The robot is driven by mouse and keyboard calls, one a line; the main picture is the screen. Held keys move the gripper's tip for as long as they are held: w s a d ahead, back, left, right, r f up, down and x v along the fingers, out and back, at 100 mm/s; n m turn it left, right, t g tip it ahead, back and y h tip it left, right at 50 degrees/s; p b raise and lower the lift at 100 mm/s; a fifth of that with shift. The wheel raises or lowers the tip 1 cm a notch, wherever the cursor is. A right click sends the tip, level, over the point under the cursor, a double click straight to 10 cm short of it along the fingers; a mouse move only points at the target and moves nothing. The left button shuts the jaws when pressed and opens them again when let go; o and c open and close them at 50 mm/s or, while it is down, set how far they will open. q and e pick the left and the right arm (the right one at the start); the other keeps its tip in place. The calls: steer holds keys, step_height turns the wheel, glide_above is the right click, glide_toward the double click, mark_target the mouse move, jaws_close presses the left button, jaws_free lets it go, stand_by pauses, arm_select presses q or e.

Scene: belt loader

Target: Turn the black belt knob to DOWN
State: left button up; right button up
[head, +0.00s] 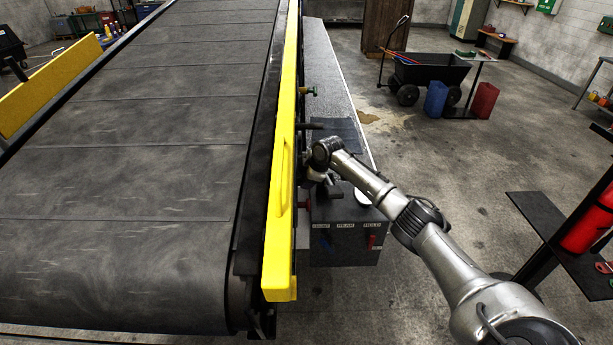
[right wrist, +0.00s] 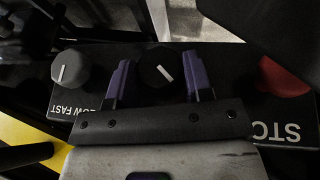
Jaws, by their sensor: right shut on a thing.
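The black belt knob (right wrist: 153,60) is in the middle of the right wrist view, on a dark panel, with a white pointer line slanting toward the picture's lower right. My right gripper (right wrist: 158,70) has its two purple fingers on either side of this knob and is shut on it. The gripper body hides the lettering below the knob, so I cannot read DOWN. In the head view my right arm (head: 410,220) reaches to the panel beside the conveyor, and its wrist hides the knob. My left gripper is not in view.
A grey knob (right wrist: 72,67) above "LOW FAST" lettering and a red control (right wrist: 284,77) flank the black knob. A yellow rail (head: 285,170) edges the wide belt (head: 150,170). A control box (head: 345,245) with blue and red handles sits below my wrist.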

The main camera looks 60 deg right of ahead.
steer(key=o, duration=0.9)
steer(key=shift+v, duration=6.95)
steer(key=shift+d, duration=0.1)
